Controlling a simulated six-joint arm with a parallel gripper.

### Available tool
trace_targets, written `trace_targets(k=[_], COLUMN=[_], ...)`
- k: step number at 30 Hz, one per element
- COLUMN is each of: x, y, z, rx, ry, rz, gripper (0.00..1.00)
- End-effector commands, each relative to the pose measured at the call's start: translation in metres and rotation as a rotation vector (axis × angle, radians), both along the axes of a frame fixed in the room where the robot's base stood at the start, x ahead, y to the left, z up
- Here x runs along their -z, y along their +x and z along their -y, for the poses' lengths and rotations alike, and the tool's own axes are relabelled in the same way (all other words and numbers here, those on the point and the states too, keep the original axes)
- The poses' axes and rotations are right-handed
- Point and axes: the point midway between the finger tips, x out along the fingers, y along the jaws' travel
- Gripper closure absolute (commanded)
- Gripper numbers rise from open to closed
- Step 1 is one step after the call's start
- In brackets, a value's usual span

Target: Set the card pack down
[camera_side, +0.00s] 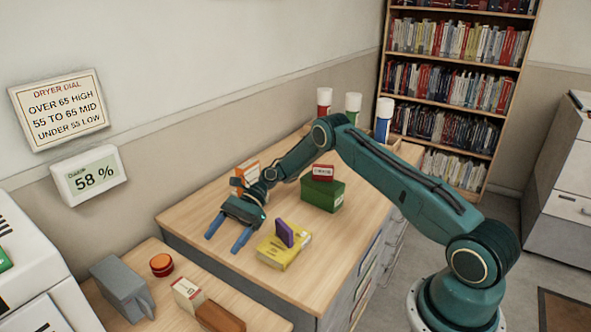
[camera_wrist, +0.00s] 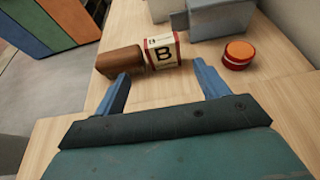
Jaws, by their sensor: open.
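My gripper (camera_side: 223,243) is open with nothing between its blue fingers, over the left part of the wooden cabinet top (camera_side: 185,222). A small red box with a white label (camera_side: 323,172), perhaps the card pack, lies on a green box (camera_side: 322,196) right of and behind my gripper; its lettering is too small to read surely. In the wrist view a white and red box marked B (camera_wrist: 162,51) shows beyond my open fingers (camera_wrist: 161,72). It also shows in the side view (camera_side: 187,293), on the lower table and apart from the fingers.
A purple block (camera_side: 284,232) stands on a yellow book (camera_side: 284,252) right of my gripper. Orange and white boxes (camera_side: 246,175) stand behind it. The lower table holds a grey container (camera_side: 118,284), a red-orange round tin (camera_side: 162,265) and a brown block (camera_side: 218,317). Bare wood lies around the gripper.

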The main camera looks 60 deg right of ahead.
Motion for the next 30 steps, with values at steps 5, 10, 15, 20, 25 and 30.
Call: trace_targets(k=[5, 10, 15, 20, 25, 30], x=[0.001, 0.007, 0.017, 0.026, 0.032, 0.033], y=[0.000, 0.000, 0.000, 0.000, 0.000, 0.000], z=[-0.005, -0.019, -0.043, -0.064, -0.077, -0.080], rx=[-0.002, -0.002, -0.004, -0.004, -0.003, -0.001], ry=[0.000, 0.000, 0.000, -0.001, -0.001, -0.002], rz=[0.000, -0.001, -0.001, 0.001, 0.001, 0.002], gripper=[0.26, 0.26, 0.26, 0.26, 0.26, 0.26])
